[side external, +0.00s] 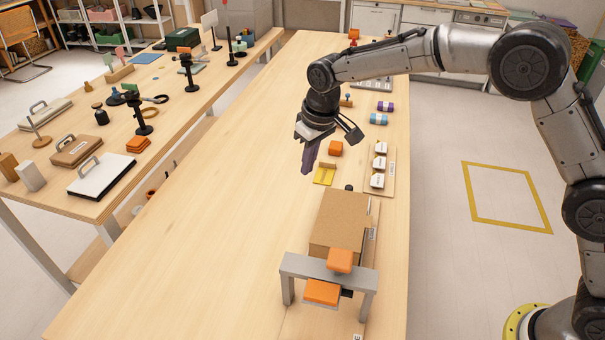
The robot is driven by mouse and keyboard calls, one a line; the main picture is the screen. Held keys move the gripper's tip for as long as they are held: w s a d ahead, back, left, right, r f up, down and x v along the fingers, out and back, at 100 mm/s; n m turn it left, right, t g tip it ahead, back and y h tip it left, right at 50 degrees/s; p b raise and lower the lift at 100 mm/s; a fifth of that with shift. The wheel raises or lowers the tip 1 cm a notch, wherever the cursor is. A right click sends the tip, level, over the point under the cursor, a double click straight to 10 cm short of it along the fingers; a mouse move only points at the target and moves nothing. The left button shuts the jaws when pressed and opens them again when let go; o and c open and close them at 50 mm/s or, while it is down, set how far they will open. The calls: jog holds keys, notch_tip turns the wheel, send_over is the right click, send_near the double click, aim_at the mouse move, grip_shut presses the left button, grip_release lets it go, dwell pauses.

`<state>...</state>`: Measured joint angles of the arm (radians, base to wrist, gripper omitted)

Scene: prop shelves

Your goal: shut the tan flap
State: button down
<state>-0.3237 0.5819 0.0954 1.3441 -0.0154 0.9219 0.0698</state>
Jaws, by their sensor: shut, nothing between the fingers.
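A tan, cardboard-coloured box shape (340,218) stands towards the front of the long wooden table, just behind a grey bridge-shaped frame. Its upper tan panel is the likeliest flap; from this view I cannot tell its hinge or how far it is open. My gripper (307,171) hangs above the table, behind and a little left of the tan box, pointing down. Its fingers are together, empty, and apart from the box.
The grey frame (304,265) carries an orange block (340,259), with an orange pad (322,292) below it. A yellow piece (326,175) and an orange block (336,148) lie near my gripper. White labelled pieces (378,164) stand at right. The table's left side is clear.

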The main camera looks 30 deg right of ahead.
jog(key=shift+r, duration=2.15)
jog(key=s+d+r+m+t, duration=0.1)
jog(key=s+d+r, duration=0.35)
jog(key=r, duration=0.35)
jog(key=s+d+r+m+t, duration=0.1)
jog(key=s+d+r+t, duration=0.15)
jog(key=d+r, duration=0.35)
jog(key=s+d+r, duration=0.2)
jog(key=s, duration=0.5)
jog(key=s+d+r, duration=0.2)
jog(key=s+d, duration=0.1)
jog(key=s, duration=0.4)
jog(key=s+d+f+m, duration=0.1)
jog(key=s+d+f, duration=0.1)
jog(key=s+f, duration=0.9)
jog(key=s, duration=0.4)
jog(key=shift+s+f+h, duration=0.25)
jog(key=shift+h, duration=0.05)
